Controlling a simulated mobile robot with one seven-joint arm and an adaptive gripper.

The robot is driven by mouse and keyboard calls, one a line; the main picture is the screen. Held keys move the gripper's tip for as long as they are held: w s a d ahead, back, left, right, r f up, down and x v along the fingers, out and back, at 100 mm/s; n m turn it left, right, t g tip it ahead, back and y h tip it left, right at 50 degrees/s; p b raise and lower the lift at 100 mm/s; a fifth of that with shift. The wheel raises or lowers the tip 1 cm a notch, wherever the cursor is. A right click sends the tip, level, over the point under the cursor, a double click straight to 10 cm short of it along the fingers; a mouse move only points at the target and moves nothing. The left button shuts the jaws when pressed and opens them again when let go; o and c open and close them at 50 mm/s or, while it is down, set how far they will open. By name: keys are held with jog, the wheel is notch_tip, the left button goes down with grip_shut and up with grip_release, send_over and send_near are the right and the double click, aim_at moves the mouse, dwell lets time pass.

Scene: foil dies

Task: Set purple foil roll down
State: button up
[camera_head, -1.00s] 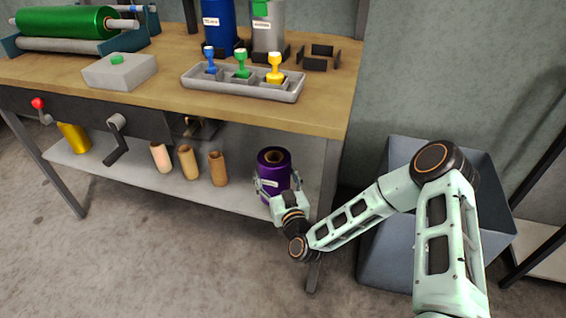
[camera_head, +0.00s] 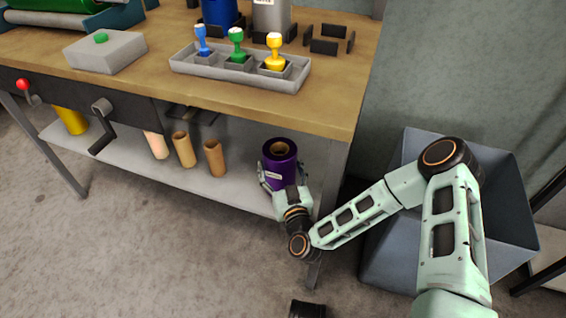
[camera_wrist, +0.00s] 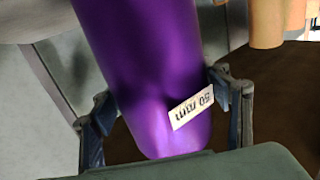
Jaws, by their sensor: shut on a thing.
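The purple foil roll (camera_head: 281,158) is upright at the right end of the lower shelf, under the bench top. I cannot tell whether its base touches the shelf. My gripper (camera_head: 280,180) is shut on it from the front, a finger on each side. In the wrist view the purple roll (camera_wrist: 150,75) fills the middle, with a white label reading "50 mm", between the two dark fingers of my gripper (camera_wrist: 165,125). The lower shelf (camera_head: 225,192) is grey.
Several cardboard tubes (camera_head: 183,150) and a yellow roll (camera_head: 71,120) stand on the shelf to the left. A bench leg (camera_head: 332,180) is just right of the roll. A grey bin (camera_head: 385,245) stands further right. A stamp tray (camera_head: 240,70) lies on the bench top.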

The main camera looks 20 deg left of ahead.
dwell(0.4)
jog(key=o, duration=1.9)
jog(key=shift+f, duration=0.2)
